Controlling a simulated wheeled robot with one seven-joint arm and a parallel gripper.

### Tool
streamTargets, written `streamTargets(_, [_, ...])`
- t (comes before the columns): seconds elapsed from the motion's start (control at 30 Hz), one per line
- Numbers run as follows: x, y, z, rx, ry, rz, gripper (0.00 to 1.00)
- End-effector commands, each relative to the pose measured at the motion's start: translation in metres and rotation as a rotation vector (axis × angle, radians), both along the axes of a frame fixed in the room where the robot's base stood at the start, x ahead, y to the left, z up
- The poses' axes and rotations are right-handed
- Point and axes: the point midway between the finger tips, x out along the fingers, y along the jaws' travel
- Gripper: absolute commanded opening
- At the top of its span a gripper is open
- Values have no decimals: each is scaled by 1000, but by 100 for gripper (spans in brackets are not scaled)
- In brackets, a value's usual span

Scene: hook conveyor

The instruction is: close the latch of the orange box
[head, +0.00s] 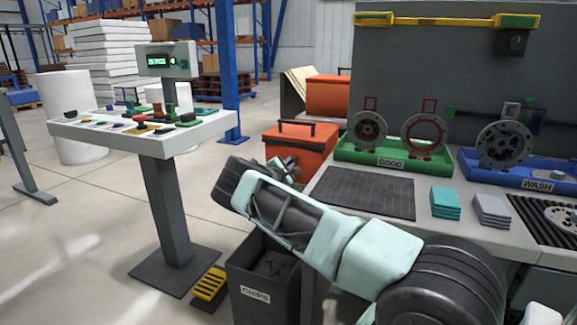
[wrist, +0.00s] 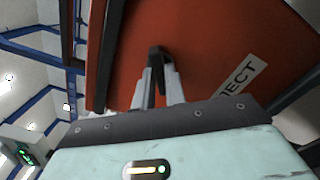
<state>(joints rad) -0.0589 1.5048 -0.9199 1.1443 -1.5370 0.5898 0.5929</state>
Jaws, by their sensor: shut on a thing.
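The orange box (head: 306,138) with a dark handle on its lid stands at the left end of the bench in the head view. Its front (wrist: 209,45) fills much of the wrist view and bears a white label ending in "JECT". My gripper (head: 284,166) is at the box's front. In the wrist view my gripper (wrist: 158,88) has its two grey fingers closed on a black latch (wrist: 156,56) against the box front. My arm and gripper hide the lower box front in the head view, and I cannot tell there how the latch sits.
A second orange box (head: 327,97) stands behind. A black mat (head: 363,193), a green GOOD tray (head: 352,153) and a blue WASH tray (head: 490,168) lie on the bench to the right. A black CHIPS bin (head: 240,283) and a control console (head: 150,130) stand to the left.

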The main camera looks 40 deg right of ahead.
Motion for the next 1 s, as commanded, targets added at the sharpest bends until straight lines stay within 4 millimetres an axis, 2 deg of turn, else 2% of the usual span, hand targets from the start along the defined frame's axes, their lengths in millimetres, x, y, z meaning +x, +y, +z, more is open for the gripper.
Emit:
streamTargets(0.6, [0, 1, -2, -220, 539, 2, 0])
streamTargets(1.0, [0, 1, -2, -324, 792, 2, 0])
